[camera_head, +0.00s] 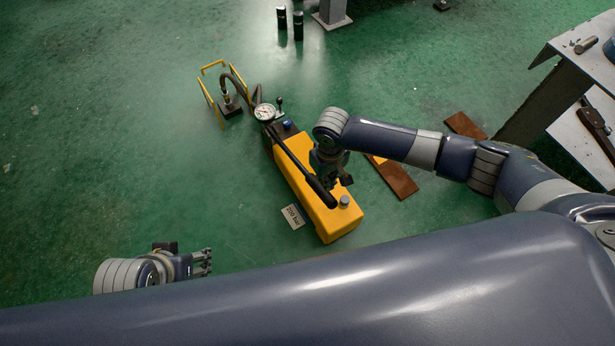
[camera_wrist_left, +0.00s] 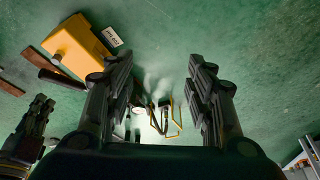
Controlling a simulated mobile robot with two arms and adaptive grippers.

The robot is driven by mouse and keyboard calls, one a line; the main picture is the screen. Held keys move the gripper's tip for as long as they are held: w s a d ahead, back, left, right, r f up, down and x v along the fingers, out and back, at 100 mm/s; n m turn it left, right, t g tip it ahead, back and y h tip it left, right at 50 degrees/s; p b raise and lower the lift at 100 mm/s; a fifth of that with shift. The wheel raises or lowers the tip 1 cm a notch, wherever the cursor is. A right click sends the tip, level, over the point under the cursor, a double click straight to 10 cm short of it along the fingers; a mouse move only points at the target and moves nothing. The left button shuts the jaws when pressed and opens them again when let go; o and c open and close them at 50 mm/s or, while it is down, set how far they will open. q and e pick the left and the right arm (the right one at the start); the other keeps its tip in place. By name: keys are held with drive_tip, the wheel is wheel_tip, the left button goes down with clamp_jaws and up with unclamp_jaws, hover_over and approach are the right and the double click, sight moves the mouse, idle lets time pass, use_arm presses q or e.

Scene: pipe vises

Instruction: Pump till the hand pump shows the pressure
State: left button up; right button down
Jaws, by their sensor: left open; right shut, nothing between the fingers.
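The yellow hand pump (camera_head: 318,213) lies on the green floor, its black lever (camera_head: 300,168) running above its body. A round white gauge (camera_head: 264,112) sits at its far end; its needle is too small to read. My right gripper (camera_head: 338,183) is shut and empty, over the pump close to the lever's grip end; I cannot tell whether it touches. My left gripper (camera_head: 207,262) is open and empty, left of the pump and apart from it. In the left wrist view the pump (camera_wrist_left: 80,46) shows upper left, beyond the open fingers (camera_wrist_left: 160,85).
A small card (camera_head: 293,216), seemingly reading 250 bar, lies beside the pump. A hose leads to a small dark block by a yellow frame (camera_head: 210,100). Wooden boards (camera_head: 398,180) lie right of the pump; a table (camera_head: 560,85) stands far right. The left floor is clear.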

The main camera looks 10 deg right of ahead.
sight(326, 194)
use_arm(q)
drive_tip(key=w+d+r+t+h+b, duration=0.1)
drive_tip(key=w+d+t+b, duration=0.15)
drive_tip(key=w, duration=0.25)
drive_tip(key=w+d+r+t+b, duration=0.1)
drive_tip(key=w+t, duration=0.2)
drive_tip(key=w, duration=0.2)
use_arm(e)
wheel_tip(326, 194, down, 3)
drive_tip(key=shift+r, duration=0.2)
drive_tip(key=shift+f+b, duration=0.95)
use_arm(q)
drive_tip(key=w+d+r+t+h, duration=0.2)
drive_tip(key=w+r+t, duration=0.5)
drive_tip(key=r, duration=0.5)
drive_tip(key=shift+d+m+h, duration=0.3)
drive_tip(key=shift+d, duration=0.25)
use_arm(e)
drive_tip(key=shift+f, duration=0.1)
use_arm(q)
drive_tip(key=shift+r, duration=0.1)
use_arm(e)
drive_tip(key=shift+f, duration=0.1)
